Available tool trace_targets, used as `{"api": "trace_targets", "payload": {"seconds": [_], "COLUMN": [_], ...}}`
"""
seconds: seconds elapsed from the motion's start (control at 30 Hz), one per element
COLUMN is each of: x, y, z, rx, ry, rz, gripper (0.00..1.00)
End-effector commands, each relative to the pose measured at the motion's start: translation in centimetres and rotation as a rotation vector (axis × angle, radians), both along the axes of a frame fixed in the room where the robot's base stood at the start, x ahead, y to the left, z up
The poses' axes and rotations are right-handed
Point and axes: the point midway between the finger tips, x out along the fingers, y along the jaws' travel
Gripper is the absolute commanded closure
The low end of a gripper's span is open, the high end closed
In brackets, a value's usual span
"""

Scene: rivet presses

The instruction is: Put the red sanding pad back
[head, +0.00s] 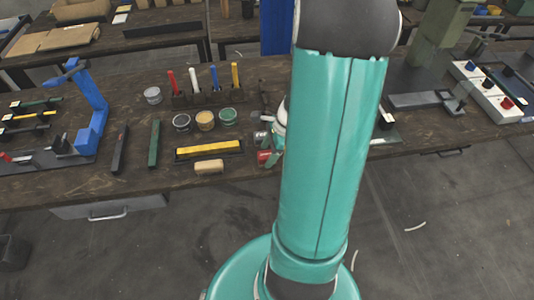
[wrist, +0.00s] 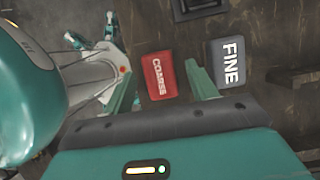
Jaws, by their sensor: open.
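The red sanding pad (wrist: 158,76), marked COARSE, lies on the dark wooden bench in the wrist view. My gripper (wrist: 160,68) is open, with one green finger on each side of the red pad. I cannot tell whether the fingers touch it. A dark grey pad (wrist: 228,63) marked FINE lies just right of the right finger. In the head view the red pad (head: 264,157) shows at the bench's front, left of my arm, which hides most of my gripper.
A dark square holder (wrist: 198,8) sits at the top of the wrist view. In the head view, a yellow-topped bar (head: 209,150), a tan block (head: 209,166) and open tins (head: 205,121) stand left of the gripper. The bench's front edge is close.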

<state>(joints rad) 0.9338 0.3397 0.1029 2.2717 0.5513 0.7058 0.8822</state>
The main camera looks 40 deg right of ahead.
Motion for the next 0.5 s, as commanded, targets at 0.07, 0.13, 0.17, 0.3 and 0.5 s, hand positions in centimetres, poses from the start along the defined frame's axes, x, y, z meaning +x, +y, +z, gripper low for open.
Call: {"api": "trace_targets", "payload": {"seconds": [0.07,0.13,0.17,0.3,0.5], "x": [-0.2,-0.6,-0.7,-1.4,-2.1], "y": [-0.5,-1.0,-1.2,-2.2,-3.1], "z": [1.5,2.9,3.5,6.4,9.2], "rx": [-0.005,-0.006,-0.005,-0.005,-0.003], "ry": [-0.004,-0.004,-0.004,-0.004,-0.002], "rz": [0.001,0.000,0.000,0.000,0.001], "gripper": [0.43,0.43,0.43,0.43,0.43]}}
